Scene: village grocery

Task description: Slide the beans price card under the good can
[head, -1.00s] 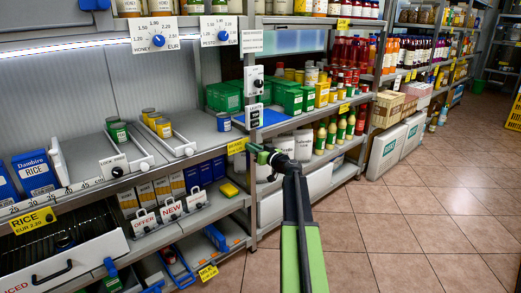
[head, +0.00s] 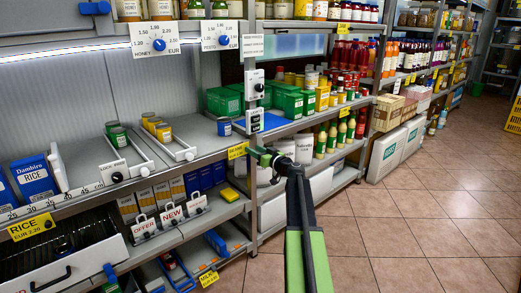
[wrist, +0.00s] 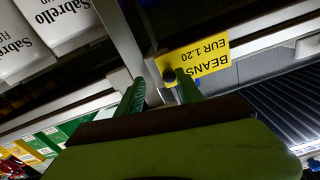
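The yellow beans price card (head: 238,150) sits on the front edge of the shelf beside the upright post. In the wrist view the card (wrist: 210,55) reads "BEANS EUR 1.20" upside down, with a dark round knob (wrist: 169,76) at its corner. My gripper (head: 262,155) is just right of the card in the head view. In the wrist view its two green fingers (wrist: 160,80) are apart, the right one overlapping the card's lower edge. A single blue can (head: 224,126) stands on the shelf behind the card. I cannot tell which can is good.
A LOCK dial (head: 115,175) fronts the can lanes. A post with a control box (head: 254,88) stands beside my gripper. The tiled floor (head: 400,225) at right is clear.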

